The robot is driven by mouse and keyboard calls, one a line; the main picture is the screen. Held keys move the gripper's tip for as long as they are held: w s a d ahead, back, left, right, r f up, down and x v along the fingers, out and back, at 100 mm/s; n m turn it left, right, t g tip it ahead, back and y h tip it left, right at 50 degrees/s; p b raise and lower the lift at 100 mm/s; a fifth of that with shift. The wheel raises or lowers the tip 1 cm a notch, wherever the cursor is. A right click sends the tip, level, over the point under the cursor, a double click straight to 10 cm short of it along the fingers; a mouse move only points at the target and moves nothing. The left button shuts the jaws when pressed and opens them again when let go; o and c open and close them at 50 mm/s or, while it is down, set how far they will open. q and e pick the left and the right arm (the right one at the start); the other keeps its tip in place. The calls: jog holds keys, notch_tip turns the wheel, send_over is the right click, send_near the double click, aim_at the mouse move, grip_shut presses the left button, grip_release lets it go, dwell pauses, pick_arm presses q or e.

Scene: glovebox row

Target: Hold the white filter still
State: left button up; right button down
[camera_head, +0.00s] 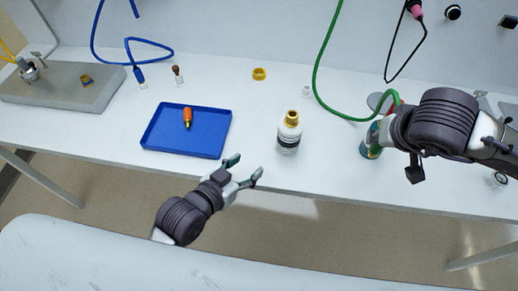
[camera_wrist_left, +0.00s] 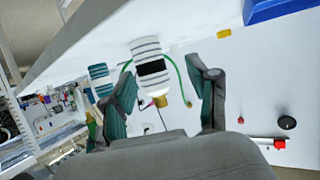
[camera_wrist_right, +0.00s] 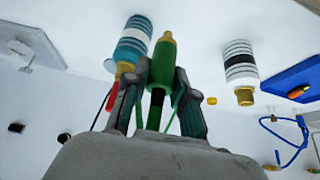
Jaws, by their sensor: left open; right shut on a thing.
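The white filter (camera_head: 288,138), a bottle shape with a black band and a brass top, stands upright on the bench. It also shows in the left wrist view (camera_wrist_left: 147,50) and right wrist view (camera_wrist_right: 240,62). My left gripper (camera_head: 243,168) is open and empty, in front of the bench edge and apart from the filter. In the left wrist view the filter shows beyond and between its fingers. My right gripper (camera_wrist_right: 160,85) is shut on a green hose connector (camera_wrist_right: 163,62) with a brass tip. A teal-striped filter (camera_wrist_right: 134,42) stands beside this connector; contact cannot be told.
A blue tray (camera_head: 160,145) holding an orange-handled tool (camera_head: 187,118) lies left of the white filter. A yellow ring (camera_head: 259,73) lies behind. A green hose (camera_head: 318,75) hangs down toward my right gripper. A grey slab (camera_head: 50,90) is at far left.

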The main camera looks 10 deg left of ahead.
aim_at(288, 121)
jog(key=shift+s, duration=0.1)
pick_arm(q)
jog(key=w+d+r+m+t+h, duration=0.1)
jog(key=w+d+r+t+h, duration=0.15)
jog(key=r, duration=0.35)
pick_arm(e)
jog(key=shift+r, duration=0.1)
pick_arm(q)
jog(key=shift+t+h, duration=0.45)
jog(key=x, duration=0.4)
jog(key=p+x, duration=0.1)
jog(key=x, duration=0.2)
jog(key=d+p+x, duration=0.1)
jog(key=x, duration=0.3)
jog(key=shift+d, duration=0.15)
pick_arm(e)
jog(key=shift+r, duration=0.95)
pick_arm(q)
grip_shut()
